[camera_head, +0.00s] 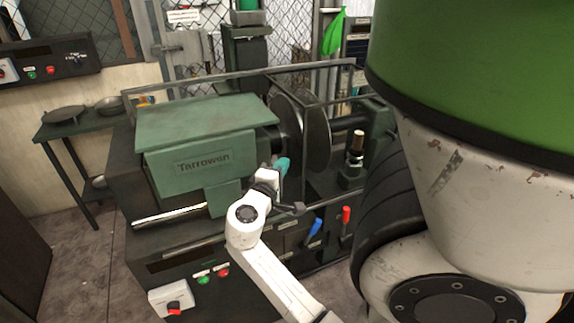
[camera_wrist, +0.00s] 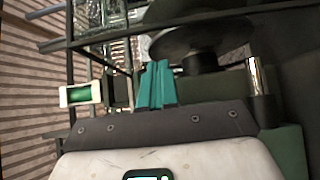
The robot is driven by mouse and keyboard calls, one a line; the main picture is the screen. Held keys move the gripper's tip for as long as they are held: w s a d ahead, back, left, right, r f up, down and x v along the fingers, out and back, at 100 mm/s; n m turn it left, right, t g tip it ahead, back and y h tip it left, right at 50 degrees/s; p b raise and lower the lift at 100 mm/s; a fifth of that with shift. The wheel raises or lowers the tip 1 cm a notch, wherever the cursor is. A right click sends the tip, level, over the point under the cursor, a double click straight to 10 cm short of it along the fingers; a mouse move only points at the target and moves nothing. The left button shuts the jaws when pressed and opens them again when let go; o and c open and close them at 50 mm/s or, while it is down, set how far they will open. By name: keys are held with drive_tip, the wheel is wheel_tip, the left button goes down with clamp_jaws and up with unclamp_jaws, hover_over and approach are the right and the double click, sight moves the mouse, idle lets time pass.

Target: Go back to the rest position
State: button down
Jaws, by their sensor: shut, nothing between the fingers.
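My white arm reaches up from the bottom of the head view. My gripper (camera_head: 281,165) has teal fingertips and is in front of the spinning machine, just right of its green housing (camera_head: 200,150). In the wrist view the two teal fingers of my gripper (camera_wrist: 157,85) are side by side, shut, with nothing seen between them. A large round metal disc (camera_head: 316,140) stands upright in the machine behind and to the right of the gripper. A dark disc on a shaft (camera_wrist: 200,36) shows beyond the fingers in the wrist view.
A dark rail frame (camera_head: 240,74) surrounds the machine's top. A blue lever (camera_head: 315,227) and a red lever (camera_head: 346,214) stick out of its front, right of my arm. A side table (camera_head: 80,125) with round metal pieces stands at left. Floor (camera_head: 75,260) is clear at lower left.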

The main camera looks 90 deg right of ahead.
drive_tip(key=b+v, duration=0.1)
drive_tip(key=v, duration=0.6)
drive_tip(key=shift+w+a+b, duration=0.25)
drive_tip(key=shift+w+b, duration=0.05)
drive_tip(key=shift+b, duration=0.05)
drive_tip(key=w+a+f+n+t+y, duration=0.1)
drive_tip(key=w+a+f+t+y, duration=0.3)
drive_tip(key=f, duration=0.4)
drive_tip(key=w+a+f+n+t+y, duration=0.1)
drive_tip(key=w+a+f+t+y, duration=0.2)
drive_tip(key=a+f, duration=0.45)
drive_tip(key=a+f+n+y, duration=0.1)
drive_tip(key=a+f+y, duration=0.3)
drive_tip(key=a, duration=0.5)
drive_tip(key=a+f+n+y, duration=0.1)
drive_tip(key=a+f+y, duration=0.3)
drive_tip(key=a, duration=0.4)
drive_tip(key=shift+s+a+t+y, duration=0.35)
drive_tip(key=shift+a+t+y, duration=0.05)
drive_tip(key=shift+y, duration=0.3)
drive_tip(key=c, duration=1.8)
unclamp_jaws()
